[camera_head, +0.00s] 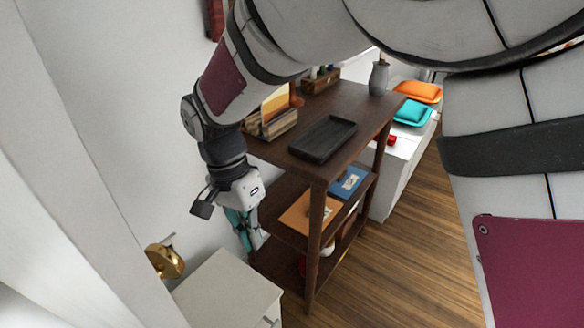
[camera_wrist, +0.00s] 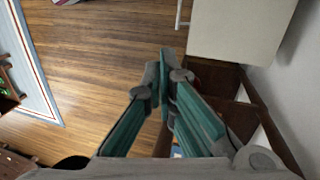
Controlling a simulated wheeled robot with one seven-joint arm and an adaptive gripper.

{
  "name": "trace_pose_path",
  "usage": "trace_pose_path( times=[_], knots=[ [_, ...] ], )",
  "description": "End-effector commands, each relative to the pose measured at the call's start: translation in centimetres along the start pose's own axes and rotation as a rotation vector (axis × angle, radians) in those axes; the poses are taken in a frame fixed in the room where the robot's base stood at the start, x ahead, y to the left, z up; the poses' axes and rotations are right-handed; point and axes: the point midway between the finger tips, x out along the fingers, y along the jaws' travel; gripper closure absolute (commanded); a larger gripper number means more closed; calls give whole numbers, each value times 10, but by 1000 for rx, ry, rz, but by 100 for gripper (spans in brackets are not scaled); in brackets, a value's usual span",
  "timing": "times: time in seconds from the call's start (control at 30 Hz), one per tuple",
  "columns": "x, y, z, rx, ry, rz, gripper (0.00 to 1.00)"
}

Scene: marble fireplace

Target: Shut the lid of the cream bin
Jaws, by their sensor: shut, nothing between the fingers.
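The cream bin (camera_head: 228,293) stands at the bottom of the head view, against the white wall, cut off by the frame edge. Its pale top surface shows, with a small handle at its front side. In the wrist view, a cream panel of the bin (camera_wrist: 240,28) fills the top right, with a light bar handle to its left. I cannot tell from these views how far the lid is open. My gripper (camera_head: 250,238) points down, behind the bin's far edge and beside the shelf. Its teal fingers (camera_wrist: 168,68) are shut and empty, apart from the bin in the wrist view.
A dark wooden shelf (camera_head: 368,104) stands right beside my gripper, with a black tray (camera_head: 323,138) and books on it. A brass fitting (camera_head: 164,262) is on the wall left of the bin. The wooden floor (camera_head: 400,255) is clear to the right.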

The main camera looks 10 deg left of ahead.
Motion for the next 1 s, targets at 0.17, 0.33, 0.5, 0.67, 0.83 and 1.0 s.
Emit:
trace_pose_path(
  times=[0.17, 0.33, 0.5, 0.67, 0.83, 1.0],
  knots=[
    [35, -49, 36, 36, 9, 30, 100],
    [51, -64, 50, 57, 14, 38, 100],
    [68, -65, 51, 60, 15, 40, 100],
    [97, -64, 50, 60, 14, 41, 100],
    [131, -62, 50, 59, 13, 40, 100],
    [162, -61, 49, 60, 14, 40, 100]
  ],
)
